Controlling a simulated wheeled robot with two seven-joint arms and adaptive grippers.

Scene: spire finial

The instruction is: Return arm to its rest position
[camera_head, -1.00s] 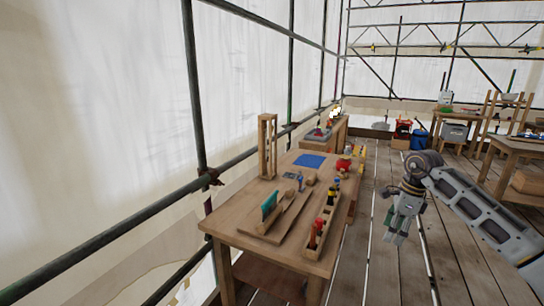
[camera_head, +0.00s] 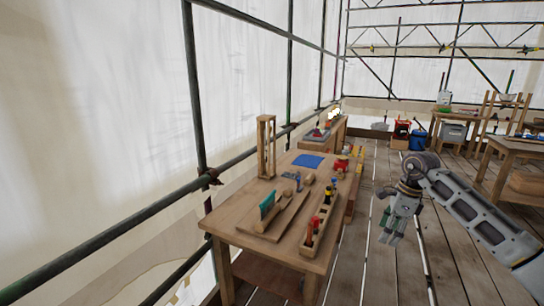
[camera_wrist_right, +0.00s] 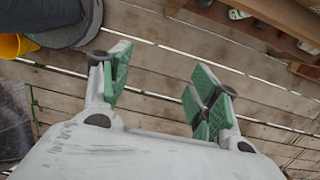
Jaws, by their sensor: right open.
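My right gripper (camera_head: 390,238) hangs fingers down over the plank floor, to the right of the wooden workbench and apart from it. In the right wrist view the right gripper (camera_wrist_right: 160,88) shows its green-padded fingers spread apart, with nothing between them and bare planks beyond. My right arm (camera_head: 470,212) reaches in from the right side of the head view. My left gripper is not in view.
The wooden workbench (camera_head: 228,228) carries a blue square (camera_head: 308,161), a wooden frame (camera_head: 266,147) and a long tray (camera_head: 304,247) of tools. Another table (camera_head: 516,146) stands at the right. Scaffold poles (camera_head: 194,85) line the left. Plank floor (camera_head: 400,280) around the gripper is clear.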

